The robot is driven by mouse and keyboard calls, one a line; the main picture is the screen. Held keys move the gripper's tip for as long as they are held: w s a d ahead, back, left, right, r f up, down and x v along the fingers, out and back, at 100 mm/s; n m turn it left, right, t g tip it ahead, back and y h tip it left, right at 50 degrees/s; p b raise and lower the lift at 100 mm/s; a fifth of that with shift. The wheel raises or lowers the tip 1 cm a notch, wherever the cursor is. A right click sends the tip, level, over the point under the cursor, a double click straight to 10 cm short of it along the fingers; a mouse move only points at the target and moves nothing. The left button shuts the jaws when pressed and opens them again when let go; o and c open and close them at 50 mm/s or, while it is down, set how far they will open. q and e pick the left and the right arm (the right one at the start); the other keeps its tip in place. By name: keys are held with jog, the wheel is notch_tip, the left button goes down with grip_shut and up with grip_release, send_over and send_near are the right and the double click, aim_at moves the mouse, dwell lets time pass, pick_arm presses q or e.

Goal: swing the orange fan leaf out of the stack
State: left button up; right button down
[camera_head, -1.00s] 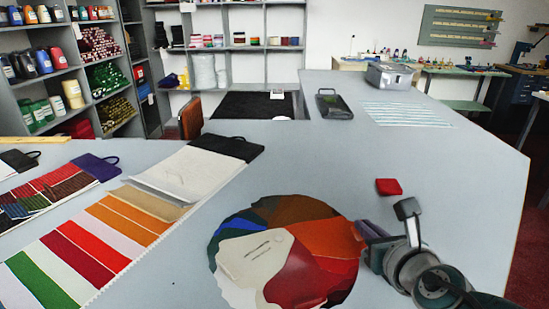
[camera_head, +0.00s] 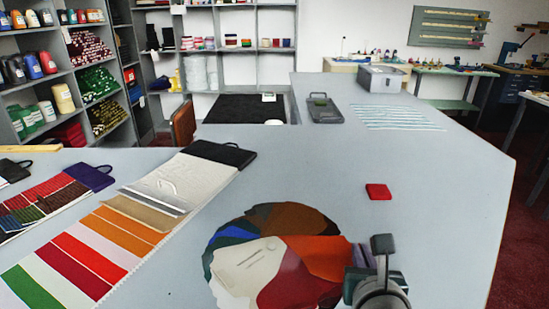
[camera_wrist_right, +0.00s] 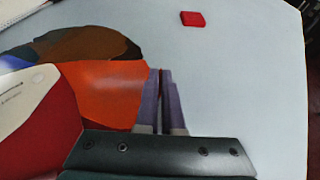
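The fan of coloured leaves lies spread on the grey counter at the lower middle of the head view. Its orange leaf (camera_head: 318,256) is on the right side, between a brown leaf (camera_head: 295,217) and a dark red leaf (camera_head: 290,286). In the right wrist view the orange leaf (camera_wrist_right: 105,92) reaches to the left finger. My right gripper (camera_head: 357,256) is at the leaf's outer edge; its purple fingers (camera_wrist_right: 161,85) are almost together, with a thin dark red strip between them. I cannot tell whether they touch the leaf. My left gripper is not in view.
A small red block (camera_head: 378,191) lies behind my right gripper. Striped swatch cards (camera_head: 95,250) lie at left. A dark tray (camera_head: 323,110) and a metal box (camera_head: 382,79) stand farther back.

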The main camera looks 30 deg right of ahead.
jog(key=c, duration=1)
grip_release()
jog(key=shift+c, duration=0.2)
jog(key=shift+s+a+r, duration=0.15)
jog(key=shift+s+r, duration=0.05)
jog(key=p+v, duration=0.3)
jog(key=v, duration=0.6)
jog(key=shift+s+a, duration=0.1)
jog(key=shift+a, duration=0.05)
